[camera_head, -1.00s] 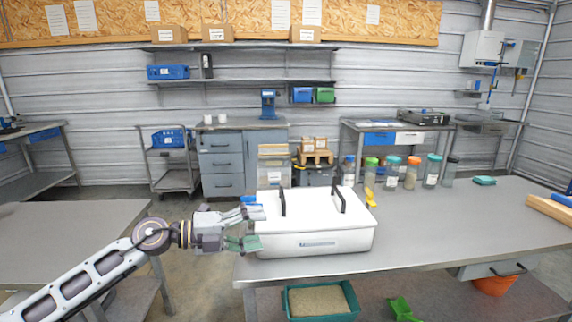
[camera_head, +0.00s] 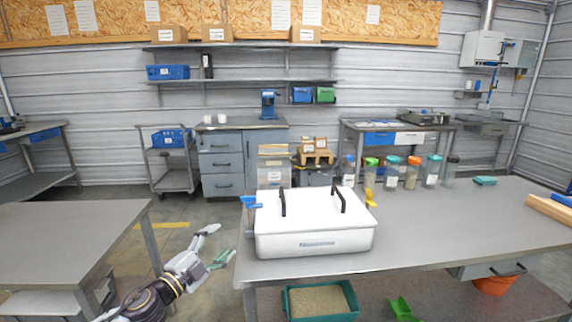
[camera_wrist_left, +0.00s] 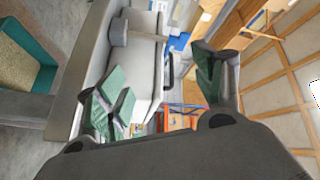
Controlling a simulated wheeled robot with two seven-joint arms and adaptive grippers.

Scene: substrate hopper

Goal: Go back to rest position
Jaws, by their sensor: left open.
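My left gripper (camera_head: 215,247) is low in the gap between the two tables, left of the white lidded box and apart from it. It is open, and nothing is between its fingers. In the left wrist view its green-padded fingers (camera_wrist_left: 160,95) are spread wide. The white box (camera_head: 313,243) stands at the left end of the steel table with its lid on and two dark handles up. It also shows in the left wrist view (camera_wrist_left: 140,57). My right gripper is in no view.
A grey table (camera_head: 70,232) stands at the left. The steel workbench (camera_head: 450,225) holds several lidded jars (camera_head: 411,173) and a yellow scoop (camera_head: 370,200). A teal tray of substrate (camera_head: 320,302) and a green scoop (camera_head: 401,308) are on its lower shelf. Floor shows between the tables.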

